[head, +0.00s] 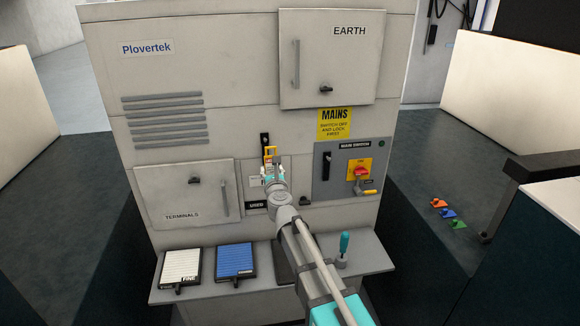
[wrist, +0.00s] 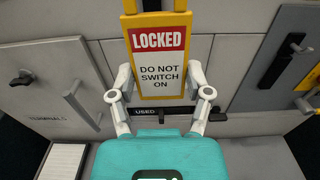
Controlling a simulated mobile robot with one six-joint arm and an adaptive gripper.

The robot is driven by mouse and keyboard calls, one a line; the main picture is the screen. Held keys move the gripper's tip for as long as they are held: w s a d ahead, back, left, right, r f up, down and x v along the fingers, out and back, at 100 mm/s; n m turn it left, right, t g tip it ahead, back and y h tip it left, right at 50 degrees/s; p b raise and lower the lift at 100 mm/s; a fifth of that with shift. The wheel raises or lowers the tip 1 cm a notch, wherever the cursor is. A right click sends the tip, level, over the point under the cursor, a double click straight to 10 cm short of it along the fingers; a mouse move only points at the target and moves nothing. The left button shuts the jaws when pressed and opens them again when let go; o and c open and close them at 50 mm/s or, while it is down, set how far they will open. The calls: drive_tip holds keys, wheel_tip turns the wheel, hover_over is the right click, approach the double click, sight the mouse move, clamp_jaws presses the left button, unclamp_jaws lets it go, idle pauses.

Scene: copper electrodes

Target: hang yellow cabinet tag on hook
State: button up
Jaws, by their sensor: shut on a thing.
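My gripper (wrist: 160,78) is shut on the yellow-framed tag (wrist: 158,45), with one finger at each side edge. The tag reads LOCKED on red and DO NOT SWITCH ON on white, and stands upright facing me. In the head view my gripper (head: 273,176) holds the tag (head: 270,154) before the cabinet's middle. A narrow black plate (head: 264,139) is just above and behind it; I cannot make out a hook there or whether the tag touches it. The tag's top is cut off in the wrist view.
The grey cabinet (head: 110,75) fills the front. The main switch panel (head: 325,192) with its red knob (head: 361,172) is at the right. The terminals door (head: 185,190) is at the left. The ledge (head: 375,258) below carries a white pad, a blue pad and a teal-handled tool (head: 344,243).

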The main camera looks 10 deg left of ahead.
drive_tip(key=b, duration=0.8)
approach(327, 173)
drive_tip(key=s+a+r, duration=0.1)
drive_tip(key=r, duration=0.1)
drive_tip(key=shift+s+d+f, duration=0.1)
drive_tip(key=shift+d+f, duration=0.05)
drive_tip(key=shift+d, duration=0.45)
drive_tip(key=shift+w+a, duration=0.1)
drive_tip(key=shift+w, duration=0.1)
drive_tip(key=shift+f+b+x, duration=0.2)
drive_tip(key=shift+b+x, duration=0.1)
drive_tip(key=shift+x, duration=1.75)
drive_tip(key=shift+f+b+x, duration=0.2)
drive_tip(key=shift+b+x, duration=0.1)
drive_tip(key=shift+x, duration=1.75)
drive_tip(key=shift+w+a+f+b, duration=0.2)
drive_tip(key=shift+w+f+b, duration=0.25)
drive_tip(key=shift+w, duration=0.1)
drive_tip(key=o, duration=0.9)
